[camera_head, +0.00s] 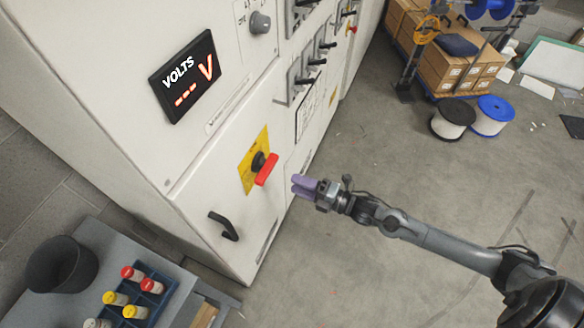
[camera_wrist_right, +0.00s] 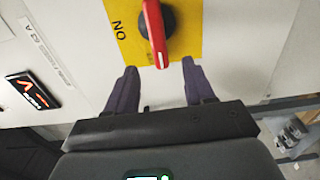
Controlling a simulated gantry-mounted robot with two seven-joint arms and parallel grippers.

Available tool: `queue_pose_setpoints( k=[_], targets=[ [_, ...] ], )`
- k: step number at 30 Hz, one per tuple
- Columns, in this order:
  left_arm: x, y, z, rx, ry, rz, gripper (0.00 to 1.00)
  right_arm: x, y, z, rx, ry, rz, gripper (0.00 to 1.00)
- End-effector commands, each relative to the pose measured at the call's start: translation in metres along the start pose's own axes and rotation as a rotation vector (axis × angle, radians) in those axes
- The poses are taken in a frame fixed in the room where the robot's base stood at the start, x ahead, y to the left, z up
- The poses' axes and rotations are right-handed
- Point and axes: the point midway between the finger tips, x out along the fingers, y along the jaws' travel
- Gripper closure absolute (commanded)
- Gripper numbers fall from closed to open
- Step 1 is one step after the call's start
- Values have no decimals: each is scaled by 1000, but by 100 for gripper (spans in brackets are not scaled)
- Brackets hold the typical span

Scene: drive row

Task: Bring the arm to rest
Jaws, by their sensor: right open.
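My right gripper (camera_head: 304,186) reaches in from the lower right in the head view, with purple fingers pointing at the cabinet. In the right wrist view its two fingers (camera_wrist_right: 160,80) are spread apart with nothing between them. A rotary switch with a red handle (camera_head: 267,169) sits on a yellow plate (camera_head: 248,178) on the cabinet front. In the right wrist view the red handle (camera_wrist_right: 155,35) is just beyond the fingertips, and the gripper looks clear of it. The word ON shows on the plate beside it. My left gripper is not in view.
The white cabinet (camera_head: 120,90) has a VOLTS display (camera_head: 185,80) and a black handle (camera_head: 223,227). A grey bench at lower left holds a dark pot (camera_head: 62,265) and a blue tray (camera_head: 160,302) of capped bottles. Spools (camera_head: 492,116) and boxes stand at the back right. Grey floor is open.

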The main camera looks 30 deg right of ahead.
Motion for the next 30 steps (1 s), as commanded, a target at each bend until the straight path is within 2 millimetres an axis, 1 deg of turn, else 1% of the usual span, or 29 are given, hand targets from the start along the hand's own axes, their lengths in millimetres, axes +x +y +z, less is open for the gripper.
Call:
queue_pose_setpoints(
  k=[4,7,9,10,14,16,18,22,26,30],
  targets=[
    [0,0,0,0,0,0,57,-2,-3,-1,3,0,-5,47],
    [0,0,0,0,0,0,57,-6,-14,-11,32,-4,-15,47],
    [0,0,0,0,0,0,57,-10,-23,-23,77,-17,-13,47],
    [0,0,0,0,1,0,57,-10,-24,-31,99,-21,-5,47],
    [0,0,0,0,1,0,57,-9,-13,-68,212,-57,40,47],
    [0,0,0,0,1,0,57,-8,-8,-83,309,-118,19,47],
    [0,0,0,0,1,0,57,-8,-5,-93,433,-195,-31,47],
    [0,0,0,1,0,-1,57,-17,-5,-103,674,-347,-150,47],
    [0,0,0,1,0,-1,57,-37,-8,-110,929,-523,-288,47],
    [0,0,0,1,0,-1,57,-69,-10,-120,1173,-724,-433,47]
  ],
)
